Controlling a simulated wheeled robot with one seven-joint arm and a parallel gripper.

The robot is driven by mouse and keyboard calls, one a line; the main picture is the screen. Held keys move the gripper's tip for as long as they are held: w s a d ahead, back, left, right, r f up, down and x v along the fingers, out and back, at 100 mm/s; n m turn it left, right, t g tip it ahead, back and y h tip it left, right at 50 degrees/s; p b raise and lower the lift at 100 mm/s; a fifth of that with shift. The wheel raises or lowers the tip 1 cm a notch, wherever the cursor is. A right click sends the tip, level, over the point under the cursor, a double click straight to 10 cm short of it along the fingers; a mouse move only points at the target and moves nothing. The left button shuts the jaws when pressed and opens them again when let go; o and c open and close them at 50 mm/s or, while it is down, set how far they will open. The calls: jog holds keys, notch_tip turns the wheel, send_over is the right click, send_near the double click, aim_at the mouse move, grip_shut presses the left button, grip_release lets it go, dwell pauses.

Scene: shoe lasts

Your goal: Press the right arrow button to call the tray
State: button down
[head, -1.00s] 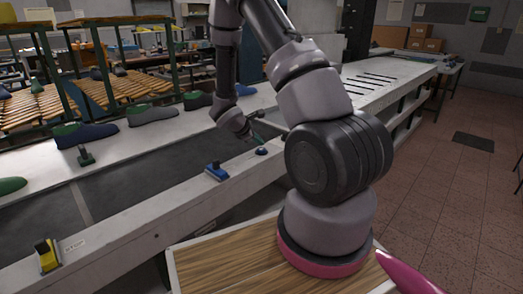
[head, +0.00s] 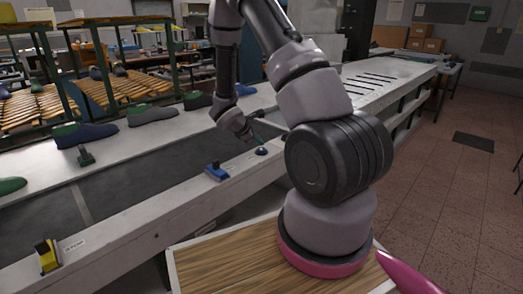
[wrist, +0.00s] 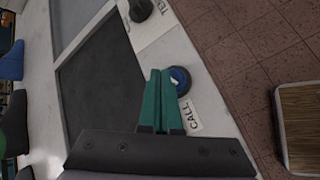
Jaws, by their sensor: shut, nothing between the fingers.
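The call button is a blue cap with a white mark on a dark round base. It sits on the pale conveyor rail in the head view (head: 261,151) and in the wrist view (wrist: 181,82), where a CALL label (wrist: 191,117) lies beside it. My gripper (head: 259,140) has green fingers that are closed together and empty. In the wrist view the fingertips (wrist: 160,73) are just left of the button and overlap its edge. I cannot tell whether they touch it. No tray is clearly seen.
The dark conveyor belt (head: 130,178) runs behind the rail, with several shoe lasts beyond it. A blue switch (head: 216,171) and a yellow switch (head: 47,255) stand along the rail to the left. Open tiled floor (head: 455,215) is at the right.

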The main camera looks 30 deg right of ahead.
jog(key=shift+f, duration=0.1)
jog(key=shift+f, duration=0.3)
